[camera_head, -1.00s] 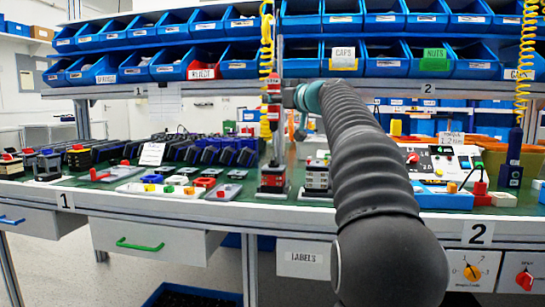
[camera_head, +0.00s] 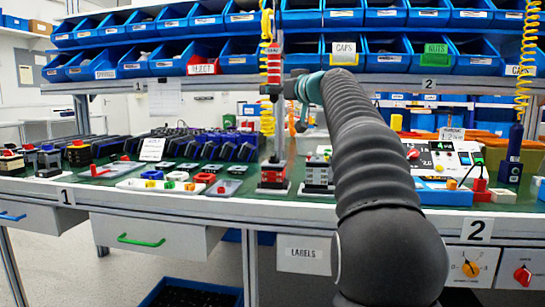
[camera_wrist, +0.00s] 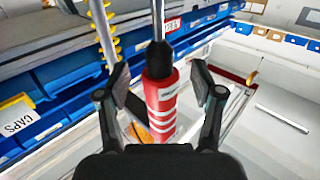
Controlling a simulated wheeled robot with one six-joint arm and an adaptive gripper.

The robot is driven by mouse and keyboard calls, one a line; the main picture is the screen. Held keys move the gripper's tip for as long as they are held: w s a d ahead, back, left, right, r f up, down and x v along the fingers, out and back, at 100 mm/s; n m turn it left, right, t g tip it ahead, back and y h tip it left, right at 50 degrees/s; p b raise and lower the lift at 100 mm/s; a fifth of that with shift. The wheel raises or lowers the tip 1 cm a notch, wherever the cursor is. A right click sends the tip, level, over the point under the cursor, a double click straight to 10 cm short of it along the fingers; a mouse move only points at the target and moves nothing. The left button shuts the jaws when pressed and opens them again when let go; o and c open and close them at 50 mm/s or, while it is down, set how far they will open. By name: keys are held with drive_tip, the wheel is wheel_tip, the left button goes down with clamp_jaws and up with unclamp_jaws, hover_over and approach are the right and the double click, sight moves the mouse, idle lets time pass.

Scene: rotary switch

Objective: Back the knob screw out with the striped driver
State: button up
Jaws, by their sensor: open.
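The striped driver (camera_wrist: 163,108) is a red cylinder with white bands and a black end. In the wrist view it stands between the spread fingers of my gripper (camera_wrist: 160,100), which is open around it. In the head view the striped driver (camera_head: 273,68) is upright above the bench beside a yellow coil, its thin shaft pointing down. My gripper (camera_head: 284,90) is beside it there, small and partly hidden. Below the driver, a red-and-black switch block (camera_head: 273,175) sits on the bench, and a second block (camera_head: 318,174) stands to its right. The knob screw is too small to make out.
Blue bins (camera_head: 390,62) line the shelves behind. A dark blue tool (camera_head: 514,150) stands at the right under another yellow coil. A control panel (camera_head: 440,158) is at the right of the bench (camera_head: 150,205). Several small parts lie at the left.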

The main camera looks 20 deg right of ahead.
drive_tip(key=s+d+b, duration=0.1)
drive_tip(key=s+b, duration=0.3)
drive_tip(key=s, duration=0.2)
drive_tip(key=shift+s, duration=0.35)
idle(0.5)
drive_tip(key=s+a+f+m+g+p, duration=0.1)
drive_tip(key=s+a+f+g+p, duration=0.2)
drive_tip(key=s+a+f, duration=0.4)
drive_tip(key=s+a+f+m+g+p, duration=0.1)
drive_tip(key=s+a+f+g+p, duration=0.25)
drive_tip(key=s+a+f, duration=0.45)
drive_tip(key=s+a+f+g+h+p, duration=0.1)
drive_tip(key=s+a+f+g+p, duration=0.1)
drive_tip(key=s+f, duration=0.8)
drive_tip(key=s+a+f+g+h+p, duration=0.2)
drive_tip(key=s+f, duration=0.7)
drive_tip(key=f, duration=0.5)
drive_tip(key=shift+s+a+g, duration=0.4)
drive_tip(key=shift+a+g, duration=0.1)
drive_tip(key=shift+g, duration=0.25)
